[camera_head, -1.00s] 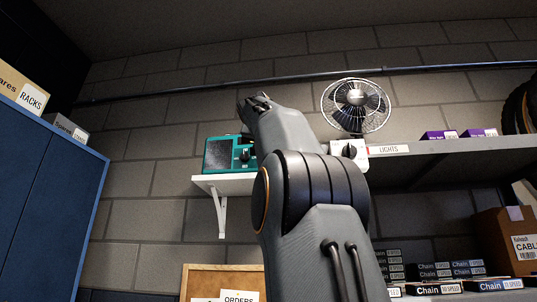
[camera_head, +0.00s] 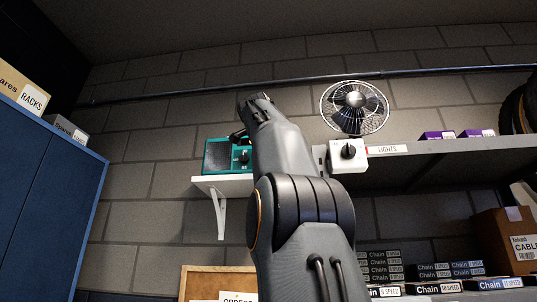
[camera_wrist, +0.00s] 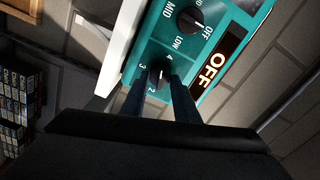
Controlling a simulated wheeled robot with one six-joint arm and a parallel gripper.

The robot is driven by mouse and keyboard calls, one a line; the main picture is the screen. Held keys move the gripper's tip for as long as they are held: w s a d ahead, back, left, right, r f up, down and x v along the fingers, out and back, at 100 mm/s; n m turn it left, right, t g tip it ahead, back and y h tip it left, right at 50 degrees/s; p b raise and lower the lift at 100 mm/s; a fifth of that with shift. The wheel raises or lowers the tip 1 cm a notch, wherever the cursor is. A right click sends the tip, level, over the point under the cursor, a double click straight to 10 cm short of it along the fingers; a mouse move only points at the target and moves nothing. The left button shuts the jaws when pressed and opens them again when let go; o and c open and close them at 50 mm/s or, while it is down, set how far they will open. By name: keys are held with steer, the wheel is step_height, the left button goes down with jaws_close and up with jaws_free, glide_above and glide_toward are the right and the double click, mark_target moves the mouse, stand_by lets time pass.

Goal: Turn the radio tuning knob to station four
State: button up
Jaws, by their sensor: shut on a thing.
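The teal radio (camera_head: 219,151) stands on a small white shelf in the head view, its right side partly hidden by my arm. In the wrist view the radio's face (camera_wrist: 225,50) fills the top. The black tuning knob (camera_wrist: 160,73) has the numbers 2, 3 and 4 visible around it. My gripper (camera_wrist: 158,80) is shut on this knob, one finger on each side. A small light mark shows on the knob; I cannot tell surely which number it points to. A second black knob (camera_wrist: 190,20) is marked OFF, LOW and MID. The display (camera_wrist: 213,70) reads OFF.
A white box with a black dial (camera_head: 347,155) is on the wall right of my arm, beside the LIGHTS label (camera_head: 388,149). A fan (camera_head: 355,108) stands above it. A long shelf (camera_head: 455,148) runs right. A blue cabinet (camera_head: 45,190) is at the left.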

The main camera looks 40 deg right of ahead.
steer(key=shift+w+m, duration=0.1)
steer(key=shift+m, duration=1.8)
steer(key=o, duration=1.1)
steer(key=shift+c, duration=0.2)
steer(key=b+v, duration=0.3)
steer(key=v, duration=0.5)
